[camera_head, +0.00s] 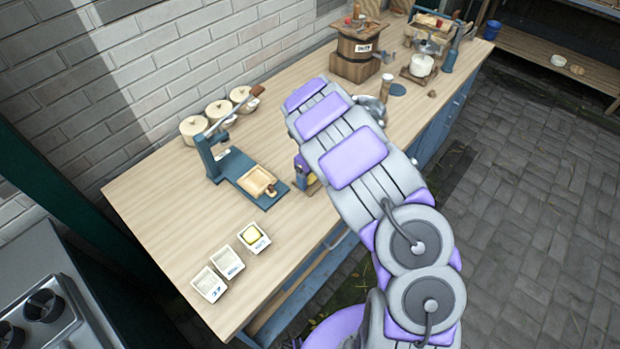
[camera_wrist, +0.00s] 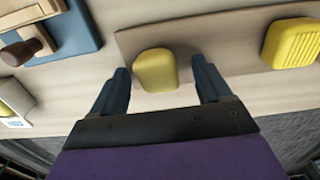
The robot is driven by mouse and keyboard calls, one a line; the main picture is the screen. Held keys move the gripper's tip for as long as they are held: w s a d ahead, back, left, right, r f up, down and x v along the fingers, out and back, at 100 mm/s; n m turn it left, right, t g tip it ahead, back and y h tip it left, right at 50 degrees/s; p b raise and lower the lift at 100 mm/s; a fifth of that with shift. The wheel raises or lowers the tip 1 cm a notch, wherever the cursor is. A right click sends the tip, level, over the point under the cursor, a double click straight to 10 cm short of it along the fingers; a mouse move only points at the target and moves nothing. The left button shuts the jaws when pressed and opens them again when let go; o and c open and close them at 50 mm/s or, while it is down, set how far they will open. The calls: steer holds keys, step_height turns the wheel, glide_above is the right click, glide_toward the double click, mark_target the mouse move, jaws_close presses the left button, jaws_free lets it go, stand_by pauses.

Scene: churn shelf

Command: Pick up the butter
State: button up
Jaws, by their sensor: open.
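A smooth yellow block with rounded edges, apparently the butter (camera_wrist: 154,71), sits on a light wooden board (camera_wrist: 210,47) in the wrist view. My gripper (camera_wrist: 160,68) is open, with one dark blue finger on each side of this block. Gaps show between the block and both fingers. A second yellow block with ribbed grooves (camera_wrist: 292,43) lies at the right end of the board. In the head view my arm hides the board, and my fingertips cannot be made out.
A blue press (camera_head: 225,165) with a wooden mould (camera_head: 257,181) stands left of my arm; its base also shows in the wrist view (camera_wrist: 75,32). Small labelled white trays (camera_head: 209,284) sit at the near end, one holding something yellow (camera_head: 252,234). Lidded pots (camera_head: 196,131) line the wall.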

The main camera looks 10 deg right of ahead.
steer(key=shift+a, duration=0.35)
steer(key=shift+c, duration=0.6)
steer(key=shift+d, duration=0.4)
steer(key=c, duration=0.7)
steer(key=shift+c, duration=0.9)
steer(key=shift+a, duration=0.25)
steer(key=shift+a+r, duration=0.1)
steer(key=shift+r, duration=0.1)
